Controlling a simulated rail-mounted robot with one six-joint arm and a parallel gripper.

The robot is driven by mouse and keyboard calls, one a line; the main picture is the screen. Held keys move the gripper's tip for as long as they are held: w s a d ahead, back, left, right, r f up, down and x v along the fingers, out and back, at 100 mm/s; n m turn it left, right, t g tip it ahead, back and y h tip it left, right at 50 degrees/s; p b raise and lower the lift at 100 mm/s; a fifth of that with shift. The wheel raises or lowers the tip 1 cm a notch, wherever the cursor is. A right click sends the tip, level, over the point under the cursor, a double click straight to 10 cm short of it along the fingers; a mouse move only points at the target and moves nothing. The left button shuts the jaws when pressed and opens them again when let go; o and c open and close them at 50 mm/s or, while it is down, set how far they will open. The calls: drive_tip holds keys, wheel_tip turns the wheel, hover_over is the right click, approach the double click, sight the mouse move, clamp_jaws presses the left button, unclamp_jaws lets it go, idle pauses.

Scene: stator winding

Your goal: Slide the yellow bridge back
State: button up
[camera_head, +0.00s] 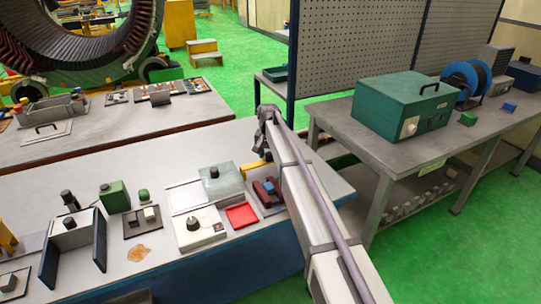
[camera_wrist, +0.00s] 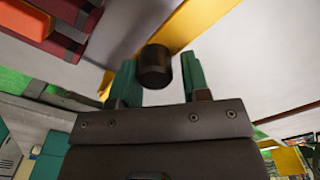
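The yellow bridge (camera_wrist: 201,24) runs diagonally across the wrist view, and a round black knob (camera_wrist: 155,66) stands in front of it, seemingly on it. My gripper (camera_wrist: 158,62) has two teal fingers, one on each side of the knob. The fingers are apart, with a visible gap between the knob and the right finger. In the head view a short piece of the yellow bridge (camera_head: 251,167) shows just left of my arm. My arm hides the rest of it, and my fingertips are not clear there.
Dark red blocks (camera_wrist: 66,22) lie beside the bridge, at upper left in the wrist view. A red tray (camera_head: 242,216), a white box with a black knob (camera_head: 205,232) and a grey-green block (camera_head: 221,184) stand close left of my arm. A green box (camera_head: 403,105) sits on the right bench.

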drive_tip(key=shift+o, duration=1.3)
drive_tip(key=shift+s, duration=0.15)
drive_tip(key=shift+r, duration=0.1)
wheel_tip(320, 180, up, 11)
drive_tip(key=p, duration=1.1)
drive_tip(key=shift+f, duration=0.2)
drive_tip(key=s+d+n, duration=0.1)
drive_tip(key=s+d, duration=0.2)
drive_tip(key=s, duration=1.1)
drive_tip(key=s+d+f+n+b, duration=0.1)
drive_tip(key=s+d, duration=0.3)
drive_tip(key=s, duration=0.9)
drive_tip(key=s+d+n, duration=0.1)
drive_tip(key=s+d, duration=0.2)
drive_tip(key=s, duration=1.1)
drive_tip(key=shift+s+d+f+b, duration=0.3)
drive_tip(key=shift+s+d+b, duration=0.05)
drive_tip(key=shift+b, duration=0.05)
